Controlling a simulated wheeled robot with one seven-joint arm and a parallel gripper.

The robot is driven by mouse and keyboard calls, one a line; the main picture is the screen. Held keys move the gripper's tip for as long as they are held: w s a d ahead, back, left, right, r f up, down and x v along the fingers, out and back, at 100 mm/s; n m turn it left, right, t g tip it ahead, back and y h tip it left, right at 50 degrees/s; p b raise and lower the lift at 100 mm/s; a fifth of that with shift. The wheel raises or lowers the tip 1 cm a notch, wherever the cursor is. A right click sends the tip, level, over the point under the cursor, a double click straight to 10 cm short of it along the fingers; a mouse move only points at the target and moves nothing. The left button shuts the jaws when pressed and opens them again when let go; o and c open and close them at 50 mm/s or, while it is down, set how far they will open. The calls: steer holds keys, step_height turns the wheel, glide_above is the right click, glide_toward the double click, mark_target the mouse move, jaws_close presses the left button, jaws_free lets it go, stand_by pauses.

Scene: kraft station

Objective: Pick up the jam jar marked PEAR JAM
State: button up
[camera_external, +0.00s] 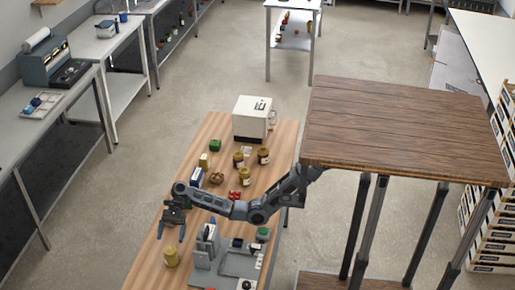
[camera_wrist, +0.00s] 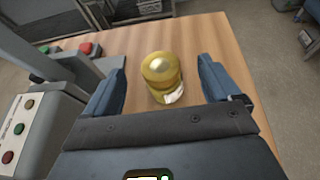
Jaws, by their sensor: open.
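In the wrist view a jar with a gold lid (camera_wrist: 162,78) stands upright on the wooden table, between and beyond my open fingers. Its pale label is too small to read. My gripper (camera_wrist: 158,90) is open and empty. In the external view my gripper (camera_external: 170,232) hangs over the left side of the table, and a yellowish jar (camera_external: 171,257) stands just in front of it. More jars stand farther back: one dark-lidded jar (camera_external: 238,160), another (camera_external: 263,156) and a third (camera_external: 245,176). I cannot read which one says PEAR JAM.
A grey machine with buttons (camera_external: 207,245) stands right of the near jar; it also fills the left of the wrist view (camera_wrist: 40,110). A white appliance (camera_external: 254,120) stands at the table's far end. Small boxes and items lie mid-table. A raised wooden top (camera_external: 405,130) is at right.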

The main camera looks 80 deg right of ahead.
mark_target(170, 248)
steer(key=shift+a+f, duration=0.15)
steer(key=shift+f, duration=0.4)
steer(key=shift+a+f, duration=0.15)
steer(key=shift+f, duration=0.35)
steer(key=shift+s+p+x, duration=0.2)
steer(key=shift+p+x, duration=0.2)
steer(key=shift+x, duration=3.2)
steer(key=shift+f, duration=0.1)
steer(key=shift+c, duration=0.2)
